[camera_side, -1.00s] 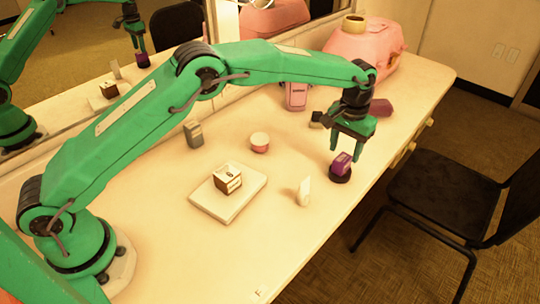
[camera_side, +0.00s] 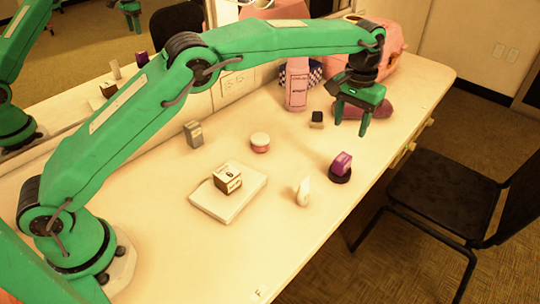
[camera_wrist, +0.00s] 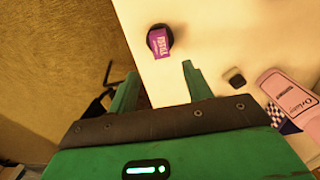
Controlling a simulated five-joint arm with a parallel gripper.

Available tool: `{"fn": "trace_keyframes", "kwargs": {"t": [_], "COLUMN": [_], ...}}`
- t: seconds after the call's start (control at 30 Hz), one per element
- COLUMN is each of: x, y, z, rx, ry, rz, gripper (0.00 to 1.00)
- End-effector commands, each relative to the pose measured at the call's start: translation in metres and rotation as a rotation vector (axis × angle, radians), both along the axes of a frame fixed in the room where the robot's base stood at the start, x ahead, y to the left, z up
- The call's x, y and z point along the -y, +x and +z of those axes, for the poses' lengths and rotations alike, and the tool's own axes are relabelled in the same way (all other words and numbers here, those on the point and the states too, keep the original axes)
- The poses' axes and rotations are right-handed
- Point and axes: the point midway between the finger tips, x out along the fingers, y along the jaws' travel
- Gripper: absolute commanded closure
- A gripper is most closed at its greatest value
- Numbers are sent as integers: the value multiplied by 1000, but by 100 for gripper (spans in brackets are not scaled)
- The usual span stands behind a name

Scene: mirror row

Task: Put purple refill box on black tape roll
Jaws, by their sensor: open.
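The purple refill box (camera_side: 342,163) rests on the black tape roll (camera_side: 340,177), leaning a little to one side. In the wrist view the purple refill box (camera_wrist: 159,43) lies over the dark round tape roll (camera_wrist: 165,31), whose rim shows around it. My gripper (camera_side: 351,127) is open and empty, raised above and behind the box, apart from it. In the wrist view my gripper (camera_wrist: 160,80) has its two fingers spread with nothing between them.
A white eraser-like piece (camera_side: 303,191) stands left of the roll. A brown-and-white box (camera_side: 227,178) sits on a pale slab (camera_side: 225,208). A round pink tub (camera_side: 260,142), a grey box (camera_side: 194,134), a small dark block (camera_side: 317,119) and a pink bottle (camera_side: 297,85) stand farther back. A chair (camera_side: 455,195) is beyond the table edge.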

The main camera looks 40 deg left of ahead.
Motion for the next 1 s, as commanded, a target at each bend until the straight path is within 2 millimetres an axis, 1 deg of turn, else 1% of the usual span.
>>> {"fn": "trace_keyframes", "kwargs": {"t": [0.27,0.37,0.47,0.57,0.77,0.9,1.0], "x": [0,-3,-8,-17,-44,-66,-82], "y": [0,-1,-3,-8,-25,-43,-58], "z": [0,4,13,26,63,88,104], "rx": [1,5,13,27,69,102,126], "ry": [0,-2,-5,-10,-23,-31,-36], "rz": [0,1,2,2,3,3,2], "gripper": [50,50,50,50,50,50,50]}}
